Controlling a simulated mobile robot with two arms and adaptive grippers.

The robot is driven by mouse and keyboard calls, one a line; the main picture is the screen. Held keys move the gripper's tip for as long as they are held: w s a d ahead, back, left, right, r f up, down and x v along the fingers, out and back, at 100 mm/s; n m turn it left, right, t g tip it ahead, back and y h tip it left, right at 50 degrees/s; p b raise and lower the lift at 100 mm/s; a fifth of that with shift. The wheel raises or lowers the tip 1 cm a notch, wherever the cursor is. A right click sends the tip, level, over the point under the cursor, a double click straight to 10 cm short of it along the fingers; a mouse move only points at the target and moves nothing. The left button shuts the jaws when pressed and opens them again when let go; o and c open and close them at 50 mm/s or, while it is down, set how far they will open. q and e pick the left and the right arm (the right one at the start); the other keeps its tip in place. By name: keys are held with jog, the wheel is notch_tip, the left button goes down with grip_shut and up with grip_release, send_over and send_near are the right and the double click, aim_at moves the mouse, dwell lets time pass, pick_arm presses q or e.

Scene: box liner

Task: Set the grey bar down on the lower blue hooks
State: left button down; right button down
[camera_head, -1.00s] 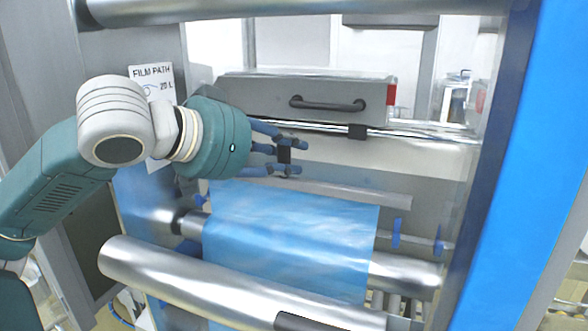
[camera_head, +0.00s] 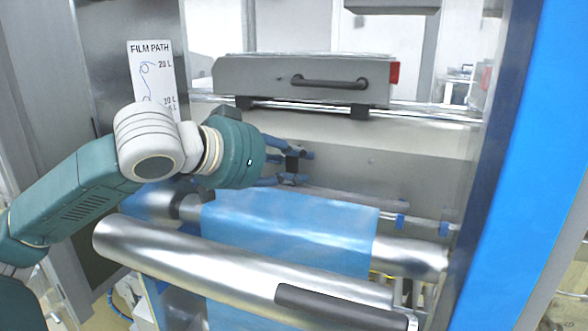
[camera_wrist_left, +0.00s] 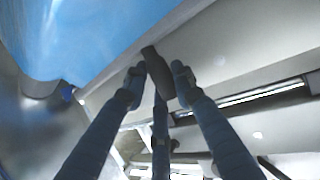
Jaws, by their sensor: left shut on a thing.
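The long grey bar (camera_head: 365,198) runs slanting just above the top of the blue film in the head view. My left gripper (camera_head: 298,168) is shut on a dark block (camera_head: 292,163) that seems to belong to the bar. The wrist view shows this dark block (camera_wrist_left: 157,75) between the two fingertips. The left-side hook is hidden behind my arm in the head view. My right gripper is out of view.
A large steel roller (camera_head: 190,250) crosses in front, below my left arm. Blue film (camera_head: 290,235) hangs over a roller behind it. A grey box with a handle (camera_head: 300,85) sits above on a rail. A blue post (camera_head: 520,150) bounds the right side.

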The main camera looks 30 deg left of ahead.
aim_at(290, 166)
pick_arm(q)
jog(key=shift+s+f, duration=0.1)
jog(key=shift+f, duration=0.05)
jog(key=c, duration=1.4)
grip_release()
jog(key=shift+r, duration=0.3)
jog(key=b+v, duration=0.1)
jog(key=b, duration=0.1)
jog(key=b+v, duration=0.1)
jog(key=v, duration=0.1)
jog(key=shift+s+a+f+b, duration=0.1)
jog(key=shift+s+f+b, duration=0.05)
jog(key=shift+f+b, duration=0.2)
jog(key=d+b+v, duration=0.1)
jog(key=b+v, duration=0.2)
jog(key=v, duration=0.5)
jog(key=shift+s+a+r, duration=0.3)
jog(key=shift+a+r, duration=0.15)
